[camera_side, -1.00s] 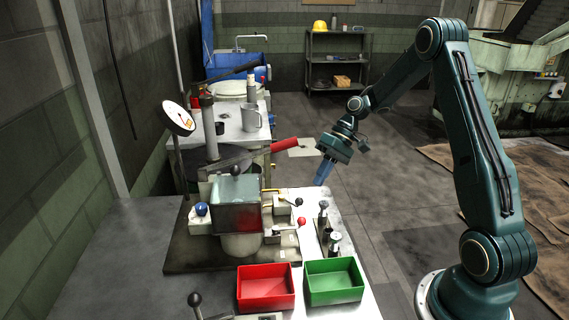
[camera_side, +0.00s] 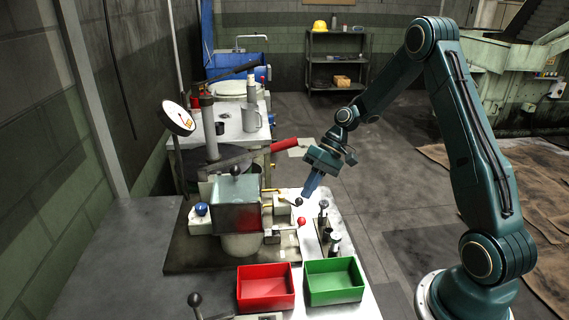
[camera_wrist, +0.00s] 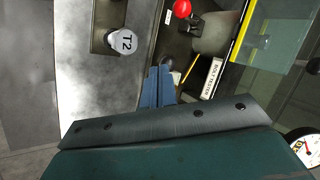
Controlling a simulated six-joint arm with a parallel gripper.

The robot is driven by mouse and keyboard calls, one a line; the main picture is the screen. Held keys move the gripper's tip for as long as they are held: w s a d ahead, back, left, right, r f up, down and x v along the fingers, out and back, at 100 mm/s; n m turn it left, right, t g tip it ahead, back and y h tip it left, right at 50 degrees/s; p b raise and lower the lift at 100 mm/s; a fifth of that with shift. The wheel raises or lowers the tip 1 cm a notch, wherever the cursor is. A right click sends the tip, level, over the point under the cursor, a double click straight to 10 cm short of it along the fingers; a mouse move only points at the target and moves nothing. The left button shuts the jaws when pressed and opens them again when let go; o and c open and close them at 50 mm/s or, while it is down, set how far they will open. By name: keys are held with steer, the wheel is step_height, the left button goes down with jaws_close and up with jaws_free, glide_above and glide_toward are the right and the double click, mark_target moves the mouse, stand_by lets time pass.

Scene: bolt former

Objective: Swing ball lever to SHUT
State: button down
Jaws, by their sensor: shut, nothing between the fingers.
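A lever with a black ball end (camera_side: 299,201) is at the right side of the grey box-shaped machine (camera_side: 237,217). A thin yellow rod (camera_side: 268,190) runs beside it; I cannot tell how the two join. My gripper (camera_side: 306,197) has its blue fingers pointing down, close above and right of the black ball. I cannot tell whether they touch. In the wrist view the shut, empty fingers (camera_wrist: 157,84) are near a yellow rod (camera_wrist: 189,70) and a small white label (camera_wrist: 211,78).
Red (camera_side: 265,302) and green (camera_side: 334,295) trays lie in front. A red-handled bar (camera_side: 284,145) is behind.

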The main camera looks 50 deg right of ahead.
steer(key=shift+s+a+m+t, duration=0.15)
steer(key=shift+a+m+t, duration=0.2)
steer(key=shift+m, duration=0.55)
steer(key=shift+s+a+m+t+h, duration=0.2)
steer(key=shift+a+m+t+h, duration=0.35)
steer(key=shift+a+m, duration=0.2)
steer(key=shift+a, duration=0.35)
steer(key=shift+s+d+r, duration=0.1)
steer(key=shift+d, duration=0.05)
steer(key=shift+s+d+r, duration=0.15)
steer(key=shift+s+d, duration=0.1)
steer(key=shift+d, duration=0.15)
steer(key=s+d+f+v, duration=0.1)
steer(key=v, duration=1.1)
steer(key=shift+s+a+r, duration=0.1)
steer(key=shift+s+a, duration=0.05)
